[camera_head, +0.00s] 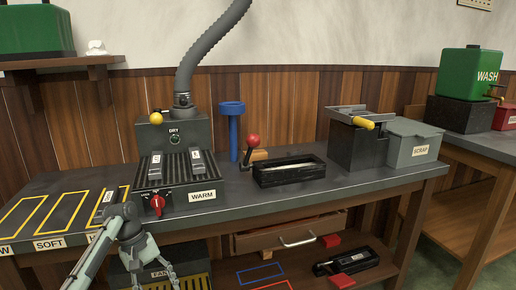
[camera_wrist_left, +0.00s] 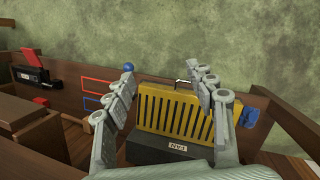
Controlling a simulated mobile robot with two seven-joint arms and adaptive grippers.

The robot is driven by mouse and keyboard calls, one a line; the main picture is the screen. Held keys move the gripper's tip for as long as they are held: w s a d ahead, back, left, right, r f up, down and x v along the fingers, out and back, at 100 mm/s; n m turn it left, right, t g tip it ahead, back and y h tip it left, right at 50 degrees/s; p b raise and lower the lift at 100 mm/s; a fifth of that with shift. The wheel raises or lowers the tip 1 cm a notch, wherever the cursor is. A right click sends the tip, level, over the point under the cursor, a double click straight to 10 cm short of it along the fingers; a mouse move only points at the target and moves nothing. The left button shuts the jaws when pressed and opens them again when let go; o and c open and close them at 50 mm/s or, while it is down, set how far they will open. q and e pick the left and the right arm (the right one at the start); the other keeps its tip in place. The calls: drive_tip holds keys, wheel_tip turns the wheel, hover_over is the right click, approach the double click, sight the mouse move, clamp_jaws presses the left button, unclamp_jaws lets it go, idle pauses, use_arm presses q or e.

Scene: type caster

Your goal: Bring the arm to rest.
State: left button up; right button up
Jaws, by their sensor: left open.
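My left gripper (camera_head: 155,280) is at the lower left of the head view, low in front of the workbench (camera_head: 330,203). In the left wrist view my left gripper (camera_wrist_left: 166,80) has its two grey fingers spread apart with nothing held between them. A yellow slatted box (camera_wrist_left: 190,113) on a dark base labelled FAN shows beyond and between the fingers. I cannot tell from the wrist view how far the fingers are from it. My right gripper is in neither view.
On the bench stand the DRY/WARM unit (camera_head: 175,140), a black tray (camera_head: 290,171), a red-knobbed lever (camera_head: 252,142) and the SCRAP bin (camera_head: 413,144). Below are a drawer (camera_head: 275,238) and a black device (camera_head: 347,262). A green WASH tank (camera_head: 470,72) stands at right.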

use_arm(q)
drive_tip(key=s+a+f+n+g+h, duration=0.1)
drive_tip(key=s+a+f+n+g, duration=0.35)
drive_tip(key=s+f, duration=0.8)
drive_tip(key=w+a+f+m+t+y, duration=0.4)
drive_tip(key=w+a+m+t+y, duration=0.1)
drive_tip(key=w+a, duration=0.45)
drive_tip(key=w+a+r+m+t+y, duration=0.35)
drive_tip(key=w+a+m+t, duration=0.3)
drive_tip(key=w+a, duration=0.25)
drive_tip(key=s+d+f+m+g+h, duration=0.1)
drive_tip(key=s+d+f, duration=0.55)
drive_tip(key=s, duration=0.25)
drive_tip(key=s+d+f+m+g+h, duration=0.1)
drive_tip(key=s+d+f, duration=0.5)
drive_tip(key=s, duration=0.4)
drive_tip(key=s+d+f, duration=0.2)
drive_tip(key=s+d, duration=0.2)
drive_tip(key=s, duration=0.6)
drive_tip(key=s+d+f+g+h, duration=0.1)
drive_tip(key=s+d, duration=0.3)
drive_tip(key=s, duration=0.6)
drive_tip(key=shift+d+f+g, duration=0.15)
drive_tip(key=shift+f+g, duration=0.15)
drive_tip(key=shift+f, duration=0.35)
